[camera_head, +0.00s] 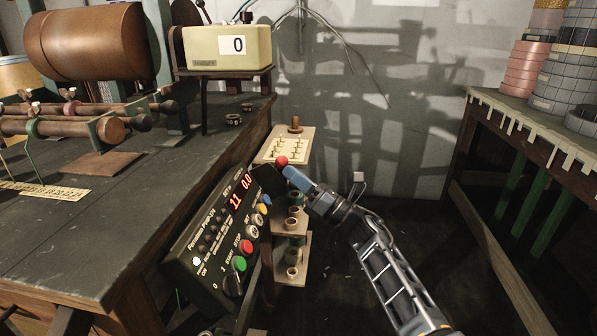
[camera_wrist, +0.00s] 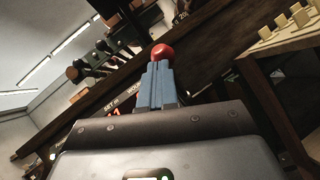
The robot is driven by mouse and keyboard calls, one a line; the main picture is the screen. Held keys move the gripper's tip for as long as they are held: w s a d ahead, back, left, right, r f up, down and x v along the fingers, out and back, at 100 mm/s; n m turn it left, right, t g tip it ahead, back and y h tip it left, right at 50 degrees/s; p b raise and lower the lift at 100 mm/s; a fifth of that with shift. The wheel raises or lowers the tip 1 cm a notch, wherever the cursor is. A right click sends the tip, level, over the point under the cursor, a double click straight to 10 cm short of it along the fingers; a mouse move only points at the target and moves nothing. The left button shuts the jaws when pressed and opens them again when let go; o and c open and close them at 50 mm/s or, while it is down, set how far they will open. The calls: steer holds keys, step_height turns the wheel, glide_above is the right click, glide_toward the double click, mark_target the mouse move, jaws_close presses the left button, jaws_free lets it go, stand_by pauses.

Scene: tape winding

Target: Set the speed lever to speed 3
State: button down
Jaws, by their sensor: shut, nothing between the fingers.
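The control box (camera_head: 185,246) has a lit red display (camera_head: 240,194), several coloured buttons and small lamps, and stands at the bench's front edge. A red ball knob (camera_head: 281,160), seemingly the speed lever's, shows at the box's far upper end. Its stem and any speed marks are hidden. My gripper (camera_head: 289,172) has its blue fingers shut and empty, with the tips right at the knob. In the wrist view the red knob (camera_wrist: 162,52) sits just beyond my shut fingertips (camera_wrist: 160,68). I cannot tell whether they touch it.
A narrow wooden rack (camera_head: 292,275) with rolls stands behind the control box. A table with tape stacks (camera_head: 567,85) is at right. Open floor lies between.

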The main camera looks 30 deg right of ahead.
steer(key=shift+w+a+r+n+g+p, duration=0.2)
steer(key=shift+r+n+g+p, duration=0.25)
steer(key=shift+r+g, duration=0.25)
steer(key=shift+w+a+r+p, duration=0.25)
steer(key=shift+a+r+p, duration=0.05)
steer(key=shift+a+r, duration=0.1)
